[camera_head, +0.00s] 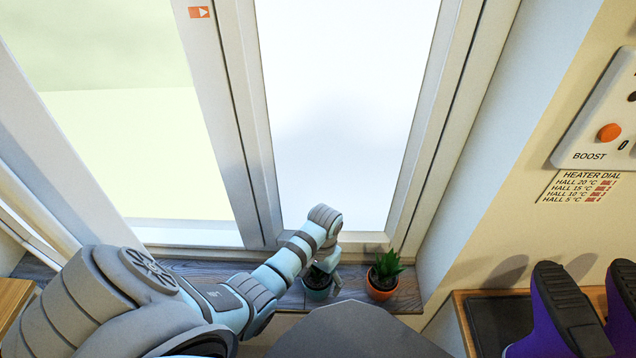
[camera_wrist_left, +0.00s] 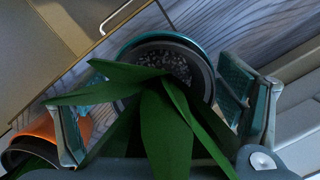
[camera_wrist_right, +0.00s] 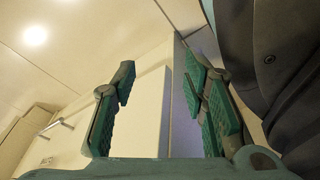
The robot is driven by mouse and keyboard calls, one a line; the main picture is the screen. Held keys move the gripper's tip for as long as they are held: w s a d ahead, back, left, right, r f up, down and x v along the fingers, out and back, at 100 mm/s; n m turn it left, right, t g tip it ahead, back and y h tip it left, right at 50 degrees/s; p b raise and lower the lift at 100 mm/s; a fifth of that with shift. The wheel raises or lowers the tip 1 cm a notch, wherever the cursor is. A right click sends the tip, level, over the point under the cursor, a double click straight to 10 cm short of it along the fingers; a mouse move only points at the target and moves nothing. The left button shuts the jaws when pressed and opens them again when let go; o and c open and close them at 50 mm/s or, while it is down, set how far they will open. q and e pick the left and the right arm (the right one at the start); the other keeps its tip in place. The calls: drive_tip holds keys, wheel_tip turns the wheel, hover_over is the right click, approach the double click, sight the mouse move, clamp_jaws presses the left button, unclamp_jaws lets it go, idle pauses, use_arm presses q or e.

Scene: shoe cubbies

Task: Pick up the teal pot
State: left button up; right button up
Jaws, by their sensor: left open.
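The teal pot (camera_head: 318,294) stands on the wooden windowsill with a dark green spiky plant in it. My left gripper (camera_head: 327,276) is over it from above and partly hides it. In the left wrist view the pot's teal rim (camera_wrist_left: 160,36) and dark soil show beyond long green leaves, which cover much of the pot. The left gripper's (camera_wrist_left: 158,112) two fingers stand apart, one on each side of the plant; contact with the pot cannot be made out. My right gripper (camera_wrist_right: 160,108) shows only in its own wrist view, open and empty, away from the pots.
An orange pot (camera_head: 381,291) with a green plant stands close to the right of the teal pot. The window frame (camera_head: 262,190) rises behind the sill.

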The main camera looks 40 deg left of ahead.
use_arm(q)
drive_tip(key=f+b, duration=0.1)
drive_tip(key=f, duration=0.2)
drive_tip(key=shift+s+f, duration=0.15)
drive_tip(key=shift+s, duration=0.05)
drive_tip(key=shift+c, duration=0.3)
use_arm(e)
drive_tip(key=w, duration=0.1)
drive_tip(key=w+a, duration=0.1)
drive_tip(key=w, duration=0.1)
drive_tip(key=shift+w+a+f+t, duration=0.2)
drive_tip(key=shift+a+f+t, duration=0.05)
drive_tip(key=shift+t, duration=0.15)
use_arm(q)
drive_tip(key=c, duration=1.3)
drive_tip(key=shift+o, duration=0.2)
drive_tip(key=shift+a, duration=0.1)
drive_tip(key=shift+r, duration=0.2)
